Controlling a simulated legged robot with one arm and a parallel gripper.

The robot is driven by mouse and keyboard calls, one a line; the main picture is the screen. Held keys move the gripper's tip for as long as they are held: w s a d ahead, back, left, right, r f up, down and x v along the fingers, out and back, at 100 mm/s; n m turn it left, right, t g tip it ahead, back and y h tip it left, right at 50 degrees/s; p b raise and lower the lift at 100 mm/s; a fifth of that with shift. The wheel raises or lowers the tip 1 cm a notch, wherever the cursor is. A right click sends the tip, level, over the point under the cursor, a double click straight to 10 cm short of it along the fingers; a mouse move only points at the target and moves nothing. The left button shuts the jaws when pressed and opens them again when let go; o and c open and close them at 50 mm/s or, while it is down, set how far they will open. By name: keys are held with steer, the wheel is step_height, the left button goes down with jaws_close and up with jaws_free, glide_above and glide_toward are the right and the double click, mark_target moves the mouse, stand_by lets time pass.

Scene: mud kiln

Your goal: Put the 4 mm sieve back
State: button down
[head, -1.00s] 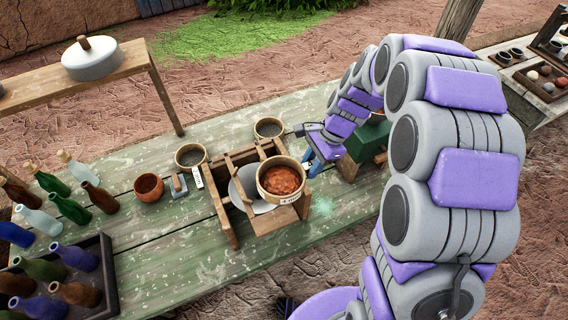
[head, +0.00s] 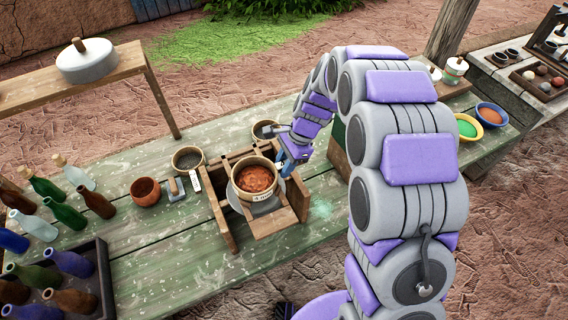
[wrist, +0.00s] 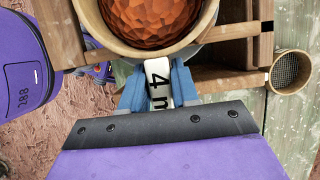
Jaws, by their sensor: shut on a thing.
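The 4 mm sieve (head: 254,188) is a round pale wooden hoop holding reddish-brown lumps. It is over the wooden stand (head: 223,215), above a grey round surface that shows at its left edge. My gripper (head: 291,157) is at the sieve's upper right side in the head view. In the wrist view my gripper (wrist: 158,85) has its blue fingers shut on the sieve's white "4 m…" tag, and the sieve's rim (wrist: 150,50) shows beyond them. I cannot tell whether the sieve touches the stand.
Two other sieves stand behind the stand, one at left (head: 187,159) and one at right (head: 265,130). A reddish bowl (head: 145,191) and several bottles (head: 65,215) are to the left. Bowls of green (head: 466,127) and orange (head: 491,115) material lie far right.

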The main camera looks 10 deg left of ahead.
steer(key=c, duration=1.2)
jaws_free()
steer(key=shift+a+f, duration=0.1)
steer(key=shift+a, duration=0.3)
steer(key=o, duration=0.4)
steer(key=shift+c, duration=0.2)
steer(key=shift+d, duration=0.25)
steer(key=p+v, duration=0.1)
steer(key=v, duration=1.1)
steer(key=shift+p, duration=0.35)
steer(key=shift+a, duration=0.1)
